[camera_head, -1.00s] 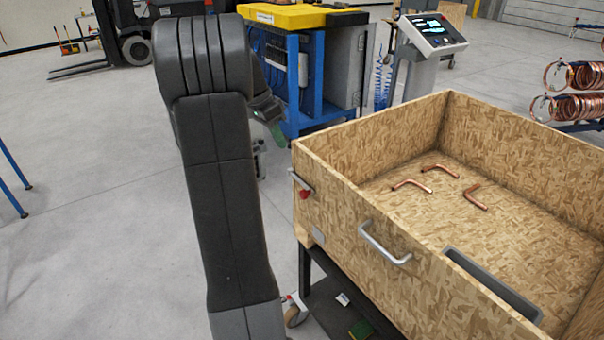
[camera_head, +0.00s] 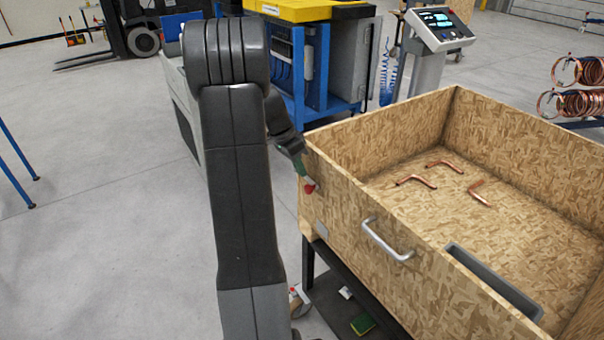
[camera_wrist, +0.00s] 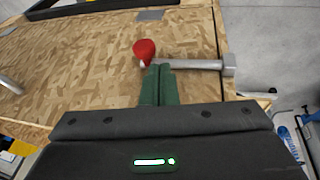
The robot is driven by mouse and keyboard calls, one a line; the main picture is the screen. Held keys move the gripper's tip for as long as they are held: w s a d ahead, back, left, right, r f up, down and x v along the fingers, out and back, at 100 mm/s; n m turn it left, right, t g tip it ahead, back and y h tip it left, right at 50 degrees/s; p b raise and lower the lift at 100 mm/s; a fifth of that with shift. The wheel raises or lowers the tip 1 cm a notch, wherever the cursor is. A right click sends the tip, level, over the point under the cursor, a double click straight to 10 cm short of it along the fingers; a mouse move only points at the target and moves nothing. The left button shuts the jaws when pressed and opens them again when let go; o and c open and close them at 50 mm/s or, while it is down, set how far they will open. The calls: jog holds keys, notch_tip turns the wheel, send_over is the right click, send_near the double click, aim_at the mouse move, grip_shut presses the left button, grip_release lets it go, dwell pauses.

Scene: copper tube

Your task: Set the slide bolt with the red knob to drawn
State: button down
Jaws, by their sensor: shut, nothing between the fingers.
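The slide bolt (camera_wrist: 195,65) is a grey metal rod on the wooden crate's outer wall, with a red knob (camera_wrist: 145,50) standing out at its left end in the wrist view. Its other end sits at a grey block (camera_wrist: 230,65) near the crate's corner. The knob also shows in the head view (camera_head: 309,187). My gripper (camera_wrist: 158,70) has its green fingers together and empty, right beside the knob and against or just over the rod; I cannot tell whether they touch. In the head view my gripper (camera_head: 302,167) partly hides the bolt.
The crate (camera_head: 345,210) stands on a dark cart and holds copper elbows (camera_head: 415,181). A metal handle (camera_head: 385,240) sticks out of the same wall.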

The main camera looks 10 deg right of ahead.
aim_at(308, 189)
jog(key=shift+s+d+f, duration=0.2)
jog(key=shift+s+f, duration=0.55)
jog(key=shift+f, duration=0.25)
jog(key=s, duration=0.1)
jog(key=s+d+b, duration=0.1)
jog(key=s, duration=0.1)
jog(key=s+b, duration=0.1)
jog(key=shift+s+d, duration=0.2)
jog(key=shift+d, duration=0.1)
